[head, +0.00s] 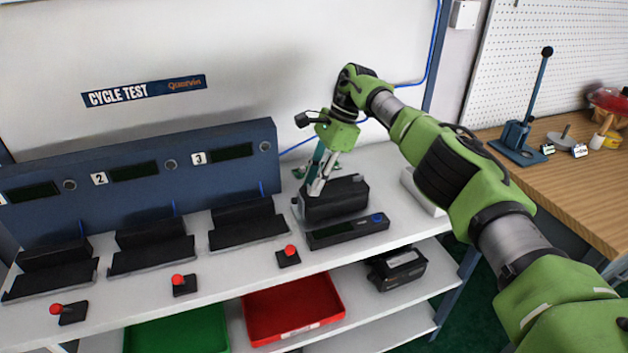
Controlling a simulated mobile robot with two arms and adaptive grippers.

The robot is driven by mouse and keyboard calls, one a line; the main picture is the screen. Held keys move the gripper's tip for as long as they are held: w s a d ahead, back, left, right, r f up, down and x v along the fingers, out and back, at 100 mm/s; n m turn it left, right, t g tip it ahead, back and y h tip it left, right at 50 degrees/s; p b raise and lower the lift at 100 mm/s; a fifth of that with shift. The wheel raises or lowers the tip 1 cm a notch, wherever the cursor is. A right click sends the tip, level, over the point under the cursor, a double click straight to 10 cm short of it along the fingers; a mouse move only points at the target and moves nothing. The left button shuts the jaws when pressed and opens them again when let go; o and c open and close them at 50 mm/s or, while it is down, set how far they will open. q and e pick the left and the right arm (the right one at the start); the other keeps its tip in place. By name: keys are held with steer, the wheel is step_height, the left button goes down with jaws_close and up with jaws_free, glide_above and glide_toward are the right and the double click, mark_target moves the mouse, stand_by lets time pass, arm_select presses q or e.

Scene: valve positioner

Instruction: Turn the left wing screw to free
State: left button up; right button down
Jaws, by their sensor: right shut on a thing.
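The black valve positioner (346,197) sits on the white bench, to the right of the numbered test stations. My right gripper (318,187) reaches down from above to the left end of the positioner, with its fingers tilted. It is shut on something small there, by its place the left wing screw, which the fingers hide. I cannot make out which way the screw is turned. My left gripper is not in view.
A black unit with a blue button (376,218) lies in front of the positioner. Three red-knobbed switches (290,251) line the bench's front. A red tray (292,307), a green tray (176,332) and another black device (397,268) are below. A lever press (520,135) stands right.

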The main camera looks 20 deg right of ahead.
steer(key=shift+r, duration=0.1)
steer(key=c, duration=1.8)
jaws_free()
steer(key=shift+o, duration=0.2)
step_height(320, 180, up, 10)
